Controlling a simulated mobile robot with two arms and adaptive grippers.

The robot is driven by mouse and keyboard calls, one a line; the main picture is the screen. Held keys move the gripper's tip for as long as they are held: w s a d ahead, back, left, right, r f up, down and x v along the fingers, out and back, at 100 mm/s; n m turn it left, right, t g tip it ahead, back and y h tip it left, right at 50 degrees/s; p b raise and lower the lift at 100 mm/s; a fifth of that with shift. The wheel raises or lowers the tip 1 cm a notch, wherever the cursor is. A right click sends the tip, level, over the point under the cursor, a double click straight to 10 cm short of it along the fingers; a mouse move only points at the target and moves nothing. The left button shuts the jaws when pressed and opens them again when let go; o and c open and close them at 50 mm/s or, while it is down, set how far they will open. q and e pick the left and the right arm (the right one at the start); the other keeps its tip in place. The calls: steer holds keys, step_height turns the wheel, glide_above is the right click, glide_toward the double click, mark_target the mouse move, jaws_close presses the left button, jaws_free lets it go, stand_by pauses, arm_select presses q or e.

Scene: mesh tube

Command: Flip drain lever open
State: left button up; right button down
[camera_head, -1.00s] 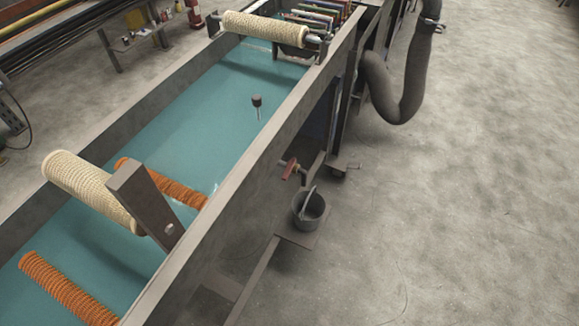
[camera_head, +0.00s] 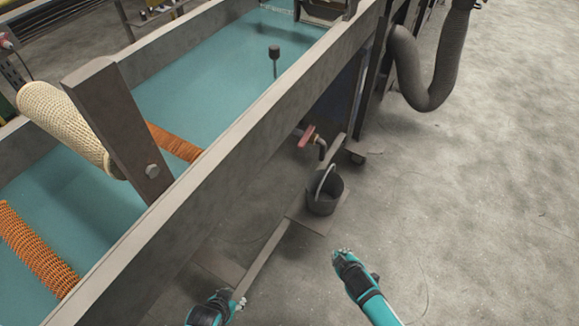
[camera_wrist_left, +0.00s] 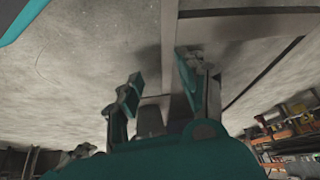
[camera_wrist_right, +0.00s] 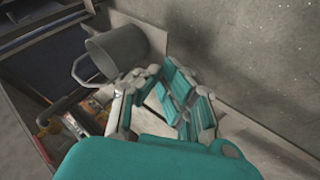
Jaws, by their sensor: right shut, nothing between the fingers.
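The drain lever is a red handle (camera_head: 307,136) on a short dark drain pipe (camera_head: 322,150) at the outer side of the long tank. My right gripper (camera_head: 340,255) is shut and empty, low over the floor in front of the bucket and well apart from the lever. In the right wrist view its fingers (camera_wrist_right: 160,72) are close together, with the bucket beyond them. My left gripper (camera_head: 238,302) is at the bottom edge, near the tank's side and far from the lever. Its fingers (camera_wrist_left: 160,72) stand apart with nothing seen between them.
A dark bucket (camera_head: 325,197) with a raised handle stands on a low plate below the drain; it also shows in the right wrist view (camera_wrist_right: 120,48). The tank wall (camera_head: 215,165) borders the left. A grey hose (camera_head: 410,75) hangs at the back. The floor at right (camera_head: 480,200) is clear.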

mark_target(306, 138)
steer(key=w+a+r+n+t+b, duration=0.3)
steer(key=w+a+b, duration=0.15)
steer(key=w, duration=0.35)
arm_select(q)
steer(key=w+d+r+t+h+b, duration=0.1)
steer(key=w+r+t+b, duration=0.4)
steer(key=r+b, duration=0.8)
steer(key=w+d+b, duration=0.1)
steer(key=w, duration=0.1)
steer(key=shift+w+r, duration=0.2)
steer(key=shift+w, duration=0.15)
arm_select(e)
steer(key=w+a+r+n+t+y, duration=0.2)
steer(key=a+r, duration=0.3)
steer(key=r, duration=0.3)
steer(key=w+a+r+n+t+y, duration=0.2)
steer(key=w+a+r+n+t, duration=0.2)
steer(key=r, duration=0.5)
steer(key=shift+w+a+r+n, duration=0.35)
steer(key=shift+a+n, duration=0.25)
steer(key=shift+a, duration=0.15)
steer(key=shift+f, duration=0.1)
